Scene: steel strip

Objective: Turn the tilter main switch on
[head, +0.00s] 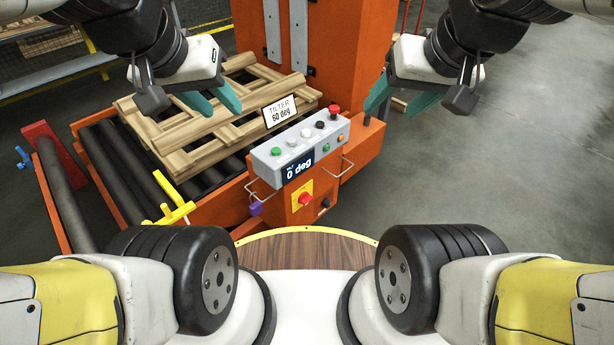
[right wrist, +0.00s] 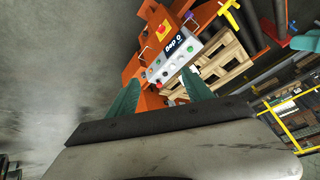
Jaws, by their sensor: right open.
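The main switch (head: 304,199) is a red rotary knob on a yellow plate, on the orange front below the grey control box (head: 297,147). It also shows in the right wrist view (right wrist: 163,29). It is too small to tell which way its handle points. My left gripper (head: 217,105) is open and empty, up and left of the box, above the pallet. My right gripper (head: 393,108) is open and empty, up and right of the box. In the right wrist view its teal fingers (right wrist: 160,97) are spread, with the box beyond them. Neither gripper touches the switch.
The box bears several buttons, a red mushroom button (head: 333,110), a "0 deg" display (head: 298,168) and a "TILTER 60 deg" sign (head: 280,112). Wire handles flank it. A wooden pallet (head: 215,118) lies on rollers. A black knob (head: 324,203) sits right of the switch. Floor at right is clear.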

